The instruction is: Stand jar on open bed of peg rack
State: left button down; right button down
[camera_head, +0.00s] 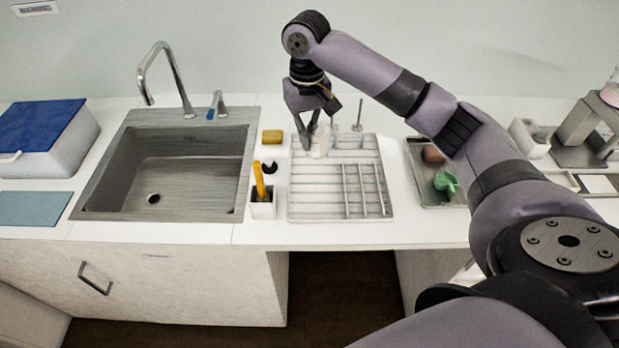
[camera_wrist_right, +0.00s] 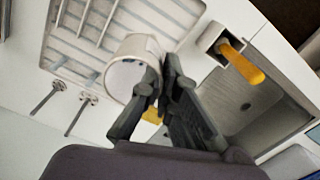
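The jar (camera_head: 321,146) is a pale, whitish cylinder over the back left part of the peg rack (camera_head: 311,203). In the right wrist view the jar (camera_wrist_right: 124,78) shows its round open mouth, with the slatted rack (camera_wrist_right: 107,22) behind it. My right gripper (camera_head: 314,131) reaches down from above at the jar's left side. In the wrist view its fingers (camera_wrist_right: 163,75) are close together at the jar's wall and appear pinched on it. I cannot tell whether the jar's base touches the rack. My left gripper is not in view.
Raised rods stand at the rack's front right; its left bed is bare. Left of it are a holder (camera_head: 263,209) with a yellow-handled tool, a sponge (camera_head: 272,136) and the sink (camera_head: 180,165). A tray (camera_head: 424,186) with a green item (camera_head: 446,183) is at right.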

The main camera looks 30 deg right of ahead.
notch_tip(320, 180, down, 13)
jog(key=shift+f+p, duration=0.1)
jog(key=shift+p, duration=1.1)
jog(key=shift+f, duration=0.55)
jog(key=c, duration=2.3)
grip_release()
jog(key=shift+f, duration=0.1)
jog(key=o, duration=0.5)
notch_tip(320, 180, up, 12)
jog(key=shift+r+b, duration=0.15)
jog(key=shift+b, duration=0.95)
